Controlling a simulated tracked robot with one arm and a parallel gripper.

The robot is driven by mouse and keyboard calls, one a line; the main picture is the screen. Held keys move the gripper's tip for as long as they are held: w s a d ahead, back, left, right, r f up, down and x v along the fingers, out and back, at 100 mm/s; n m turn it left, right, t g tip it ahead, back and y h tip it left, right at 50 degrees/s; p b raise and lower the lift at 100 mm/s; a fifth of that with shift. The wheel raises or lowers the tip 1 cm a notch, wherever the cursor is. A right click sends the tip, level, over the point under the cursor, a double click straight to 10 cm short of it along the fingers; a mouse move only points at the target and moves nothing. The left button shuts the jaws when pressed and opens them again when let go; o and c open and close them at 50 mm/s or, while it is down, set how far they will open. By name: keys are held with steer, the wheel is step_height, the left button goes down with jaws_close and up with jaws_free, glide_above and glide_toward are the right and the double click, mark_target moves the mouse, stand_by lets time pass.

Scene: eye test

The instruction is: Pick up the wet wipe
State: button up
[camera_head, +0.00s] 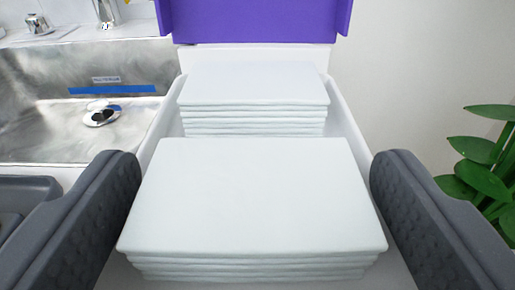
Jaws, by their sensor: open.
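Two stacks of white wet wipes lie one behind the other in an open white box (359,144). The near stack of wipes (250,195) is large in the middle of the view, with several layers showing at its front edge. The far stack of wipes (254,85) sits behind it, also layered. My gripper (255,205) is open, with one dark grey padded finger on each side of the near stack. Neither finger appears shut on a wipe. The box's near end is out of view or hidden.
The box's purple lid (255,20) stands raised at the back. A steel sink (60,95) with a drain and a tap (105,12) is at the left. A dark grey tray (25,195) is at the left edge. A green plant (487,165) stands at the right.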

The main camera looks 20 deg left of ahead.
steer(key=shift+w, duration=0.15)
steer(key=c, duration=0.7)
steer(key=shift+r, duration=0.1)
